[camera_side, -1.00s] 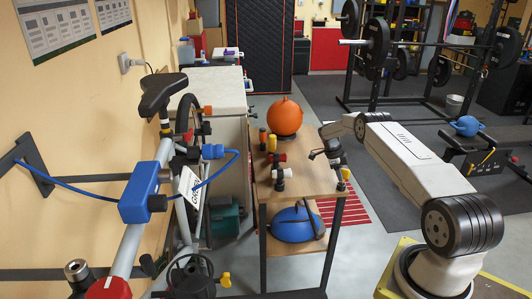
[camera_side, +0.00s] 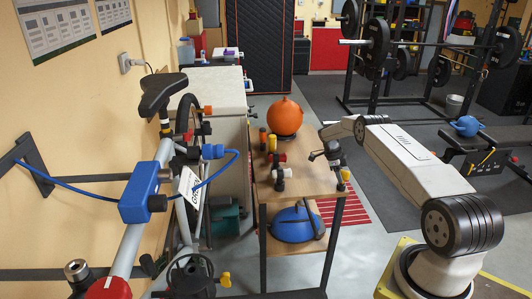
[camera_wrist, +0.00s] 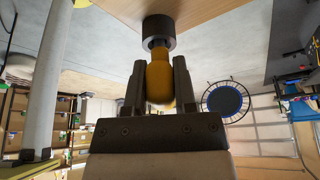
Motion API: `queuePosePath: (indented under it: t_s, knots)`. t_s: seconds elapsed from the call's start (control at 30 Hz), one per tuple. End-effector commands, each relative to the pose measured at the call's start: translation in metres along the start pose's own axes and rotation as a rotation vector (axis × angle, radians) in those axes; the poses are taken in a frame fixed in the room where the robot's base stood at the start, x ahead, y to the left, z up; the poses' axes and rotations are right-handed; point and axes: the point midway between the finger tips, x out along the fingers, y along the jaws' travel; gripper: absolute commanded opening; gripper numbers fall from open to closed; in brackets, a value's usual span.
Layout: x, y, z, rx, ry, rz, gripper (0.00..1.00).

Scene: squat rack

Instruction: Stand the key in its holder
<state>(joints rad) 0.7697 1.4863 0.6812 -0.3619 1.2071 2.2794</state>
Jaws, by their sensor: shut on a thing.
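My gripper (camera_wrist: 159,85) is shut on this handle, one dark finger on each side. Beyond the neck is a round black knurled cylinder (camera_wrist: 158,28); I cannot tell whether it is part of the key or a holder around it. In the side view my gripper (camera_side: 338,166) points down at the front right corner of the wooden table (camera_side: 308,184), with the yellow key (camera_side: 344,174) at its tip. The key's lower end is too small to judge there.
An orange ball (camera_side: 285,116) stands at the back of the table. Red, black and yellow knobbed parts (camera_side: 281,172) stand on its left side. A blue round object (camera_side: 292,224) lies on the lower shelf. A bicycle frame with a blue clamp (camera_side: 140,193) stands left. The table's middle is clear.

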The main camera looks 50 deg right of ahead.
Motion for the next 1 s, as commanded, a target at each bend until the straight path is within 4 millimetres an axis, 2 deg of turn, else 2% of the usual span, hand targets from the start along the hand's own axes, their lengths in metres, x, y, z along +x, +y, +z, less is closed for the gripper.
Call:
queuePosePath:
  t_s: [0.33,0.37,0.4,0.47,0.5,0.7,0.8,1.0]
  knots:
    - [0.0028,-0.0001,0.0012,0.0,0.0,0.0,0.0]
    - [0.0029,-0.0002,0.0013,0.0,0.0,-0.001,0.37]
    - [0.0028,-0.0001,0.0012,0.0,0.0,0.0,0.5]
    - [0.0029,0.0,0.0012,0.0,0.0,0.0,0.69]
    - [0.0029,0.0,0.0012,0.0,0.0,0.0,0.75]
    - [0.0028,0.0,0.0012,0.0,0.0,0.0,0.75]
    - [0.0028,0.0,0.0011,0.0,0.0,0.0,1.0]
    - [0.0027,0.0,0.0011,0.0,0.0,0.0,1.0]
